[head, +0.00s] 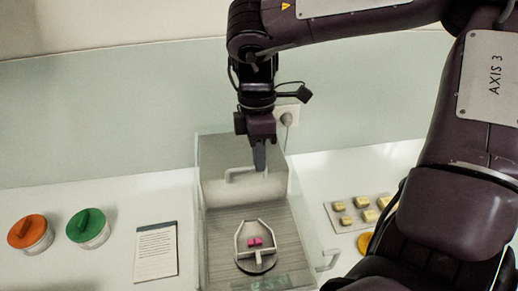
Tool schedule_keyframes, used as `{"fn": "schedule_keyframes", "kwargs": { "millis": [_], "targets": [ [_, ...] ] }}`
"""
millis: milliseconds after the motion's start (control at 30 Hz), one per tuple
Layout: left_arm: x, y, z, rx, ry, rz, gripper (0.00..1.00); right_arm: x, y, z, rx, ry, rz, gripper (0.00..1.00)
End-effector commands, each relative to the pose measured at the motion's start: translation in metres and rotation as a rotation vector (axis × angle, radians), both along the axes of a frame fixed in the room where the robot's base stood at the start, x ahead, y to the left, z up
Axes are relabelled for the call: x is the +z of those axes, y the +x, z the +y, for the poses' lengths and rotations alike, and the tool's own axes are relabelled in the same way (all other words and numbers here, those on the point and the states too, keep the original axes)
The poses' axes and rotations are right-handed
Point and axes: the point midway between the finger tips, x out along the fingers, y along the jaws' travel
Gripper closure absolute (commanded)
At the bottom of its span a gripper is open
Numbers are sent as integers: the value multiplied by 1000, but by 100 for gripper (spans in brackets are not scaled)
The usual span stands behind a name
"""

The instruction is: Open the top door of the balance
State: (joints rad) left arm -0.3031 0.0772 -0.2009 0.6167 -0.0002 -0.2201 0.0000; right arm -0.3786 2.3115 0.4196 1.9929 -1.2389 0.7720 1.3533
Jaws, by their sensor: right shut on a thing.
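The balance (212,250) is a box with clear walls at the middle of the counter. Its pan (256,262) bears two small pink pieces (255,242) under a pale frame. A pale bar handle (236,172) of the top door shows near the back of the balance. My right gripper (259,158) comes down from above and is shut on the handle at its right part; the fingers hide that part. The clear door's edges are hard to make out. My left gripper is not in view.
A side handle (328,261) sticks out at the balance's right. A tray of weights (352,226) lies right of it. A notepad (156,252), a green-lidded jar (87,226) and an orange-lidded jar (28,232) stand left. A wall socket (288,115) is behind.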

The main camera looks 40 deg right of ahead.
Motion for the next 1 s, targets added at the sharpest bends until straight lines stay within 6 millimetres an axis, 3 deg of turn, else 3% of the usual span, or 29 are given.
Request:
{"fn": "schedule_keyframes", "kwargs": {
  "millis": [267, 300, 433, 767, 1000],
  "targets": [
    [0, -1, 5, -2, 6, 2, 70, -1, -1, 0, 1, -2, 4, 100],
    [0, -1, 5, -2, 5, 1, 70, -1, -1, 0, 1, -2, 4, 86],
    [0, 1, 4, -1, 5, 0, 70, -1, -1, 0, 1, -1, 3, 69],
    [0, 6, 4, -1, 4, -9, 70, 3, 1, -1, 1, -4, 0, 69],
    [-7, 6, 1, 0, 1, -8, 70, 38, 8, -5, 0, -6, -2, 69]
  ]
}}
